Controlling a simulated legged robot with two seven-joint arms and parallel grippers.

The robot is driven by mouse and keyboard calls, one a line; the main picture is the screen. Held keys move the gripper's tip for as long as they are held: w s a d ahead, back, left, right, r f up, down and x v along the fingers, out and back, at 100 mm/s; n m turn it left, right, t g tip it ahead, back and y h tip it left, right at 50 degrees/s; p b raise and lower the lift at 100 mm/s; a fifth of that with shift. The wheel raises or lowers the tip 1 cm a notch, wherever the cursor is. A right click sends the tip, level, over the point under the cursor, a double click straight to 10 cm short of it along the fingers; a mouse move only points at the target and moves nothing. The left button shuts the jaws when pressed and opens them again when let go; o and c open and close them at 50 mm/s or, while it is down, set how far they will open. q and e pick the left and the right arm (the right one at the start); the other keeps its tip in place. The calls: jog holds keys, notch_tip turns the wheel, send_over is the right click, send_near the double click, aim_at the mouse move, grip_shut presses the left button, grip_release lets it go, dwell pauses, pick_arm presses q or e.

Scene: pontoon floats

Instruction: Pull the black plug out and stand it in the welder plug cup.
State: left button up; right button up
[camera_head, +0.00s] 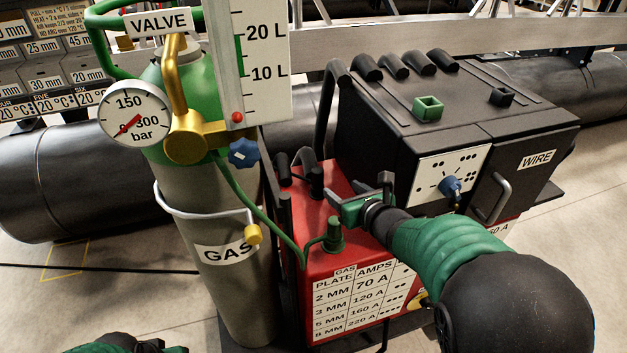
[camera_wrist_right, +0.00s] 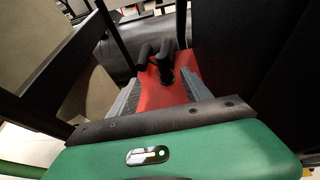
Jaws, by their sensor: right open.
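A black plug (camera_head: 316,182) stands upright in the top of the red welder (camera_head: 340,187). In the right wrist view the black plug (camera_wrist_right: 166,68) shows ahead, between the lines of my two fingers. My right gripper (camera_head: 355,196) is open and empty, just right of the plug and apart from it; it also shows in the right wrist view (camera_wrist_right: 163,95). A green square cup (camera_head: 428,108) and a smaller black square cup (camera_head: 501,97) stand on the black wire box; which is the welder plug cup I cannot tell. My left gripper (camera_head: 160,347) is mostly cut off at the bottom edge.
The grey gas cylinder (camera_head: 225,285) with gauge and hose stands left of the welder. A green hose fitting (camera_head: 334,236) sits at the welder's front. Black bars (camera_head: 330,110) rise behind the plug. The black wire box (camera_head: 450,130) stands close on the right.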

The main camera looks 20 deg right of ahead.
send_near(320, 174)
jog(key=x, duration=0.2)
jog(key=b+x, duration=0.1)
jog(key=x, duration=0.1)
jog(key=shift+w+a+r, duration=0.1)
jog(key=shift+w+a, duration=0.15)
jog(key=shift+a, duration=0.2)
jog(key=x, duration=0.3)
jog(key=d+x, duration=0.1)
jog(key=x, duration=0.1)
jog(key=shift+w+f, duration=0.15)
jog(key=shift+f, duration=0.2)
jog(key=shift+a+r, duration=0.1)
jog(key=shift+r, duration=0.05)
jog(key=shift+c, duration=1.1)
grip_shut()
